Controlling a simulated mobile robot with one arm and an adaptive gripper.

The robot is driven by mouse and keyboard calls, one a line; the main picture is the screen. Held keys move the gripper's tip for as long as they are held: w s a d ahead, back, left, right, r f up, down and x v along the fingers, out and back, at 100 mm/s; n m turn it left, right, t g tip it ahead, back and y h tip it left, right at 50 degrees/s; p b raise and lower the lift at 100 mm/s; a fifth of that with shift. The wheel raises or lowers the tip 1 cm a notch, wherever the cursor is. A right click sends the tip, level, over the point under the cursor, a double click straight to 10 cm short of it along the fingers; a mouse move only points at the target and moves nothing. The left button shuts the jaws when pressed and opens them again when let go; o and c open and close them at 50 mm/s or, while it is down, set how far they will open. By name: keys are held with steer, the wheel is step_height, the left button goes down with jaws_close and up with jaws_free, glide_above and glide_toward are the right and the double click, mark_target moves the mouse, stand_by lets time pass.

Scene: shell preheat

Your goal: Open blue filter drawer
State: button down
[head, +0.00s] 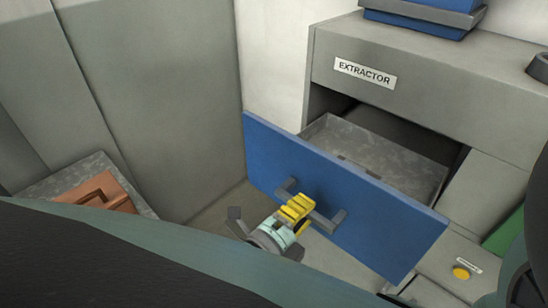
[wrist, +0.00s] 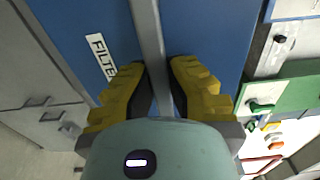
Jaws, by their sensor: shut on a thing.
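The blue filter drawer (head: 345,192) is pulled out of the grey cabinet, and its grey tray interior (head: 375,160) shows behind the blue front. The tray looks empty where I can see it. A grey bar handle (head: 335,221) runs across the front. My gripper (head: 298,208) is at the handle's middle, with its yellow fingers closed around the bar. In the wrist view, the handle (wrist: 149,40) passes between the two yellow fingers of my gripper (wrist: 160,85). A white FILTER label (wrist: 102,55) is on the blue front.
The cabinet top panel carries an EXTRACTOR label (head: 365,73). A blue and grey object (head: 420,15) sits on top. A yellow button (head: 461,273) is at lower right, near a green panel (head: 504,232). A grey bin with brown pieces (head: 103,190) stands left. Grey wall panels stand behind.

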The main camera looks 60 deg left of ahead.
steer(key=shift+v, duration=2.15)
steer(key=c, duration=0.9)
jaws_free()
steer(key=shift+c, duration=0.2)
steer(key=v, duration=0.7)
steer(key=shift+s, duration=0.25)
steer(key=shift+s+d, duration=0.1)
